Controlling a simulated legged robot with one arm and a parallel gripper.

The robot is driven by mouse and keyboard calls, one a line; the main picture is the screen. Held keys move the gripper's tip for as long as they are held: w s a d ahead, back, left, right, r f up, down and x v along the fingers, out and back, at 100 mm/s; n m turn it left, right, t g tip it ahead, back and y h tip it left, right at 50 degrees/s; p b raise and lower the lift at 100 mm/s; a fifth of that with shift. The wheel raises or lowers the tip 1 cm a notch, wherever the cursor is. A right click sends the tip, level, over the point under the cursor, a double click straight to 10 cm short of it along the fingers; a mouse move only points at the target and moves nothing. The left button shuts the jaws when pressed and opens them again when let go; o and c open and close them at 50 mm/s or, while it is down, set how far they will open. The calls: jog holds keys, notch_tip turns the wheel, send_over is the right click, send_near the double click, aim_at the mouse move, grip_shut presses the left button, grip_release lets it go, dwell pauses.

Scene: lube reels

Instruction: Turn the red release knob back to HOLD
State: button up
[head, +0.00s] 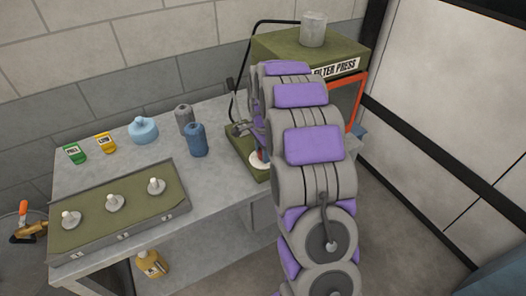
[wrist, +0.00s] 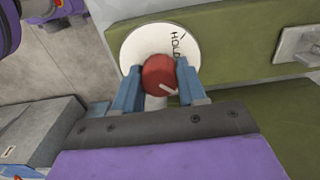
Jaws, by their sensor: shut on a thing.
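The red release knob (wrist: 158,75) sits in front of a round white dial plate (wrist: 128,49) in the wrist view. The plate carries the word HOLD and a dark tick at its upper right. A pale pointer line on the knob's face aims to the lower right, away from the HOLD mark. My gripper (wrist: 158,80) has its blue fingers on both sides of the knob, shut on it.
The grey bench (head: 100,175) holds a green panel (head: 130,208) with several pale knobs, blue and grey bottles (head: 196,140), a light blue container (head: 143,129) and small green and yellow tags. A yellow jug (head: 151,263) stands on the lower shelf. Open floor lies right of my arm.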

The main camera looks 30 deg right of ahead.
jog(key=c, duration=0.3)
jog(key=shift+c, duration=0.2)
jog(key=shift+r+n+p, duration=0.15)
jog(key=shift+n+p, duration=0.25)
jog(key=shift+p, duration=0.1)
jog(key=n+p, duration=0.2)
jog(key=n, duration=0.1)
jog(key=shift+p, duration=0.35)
jog(key=n+p, duration=0.3)
jog(key=n, duration=0.1)
jog(key=shift+w+n, duration=0.1)
jog(key=shift+n, duration=0.2)
jog(key=n+p, duration=0.2)
jog(key=n, duration=0.2)
jog(key=n+p, duration=0.1)
jog(key=n, duration=0.4)
jog(key=shift+p, duration=0.4)
jog(key=shift+n, duration=0.4)
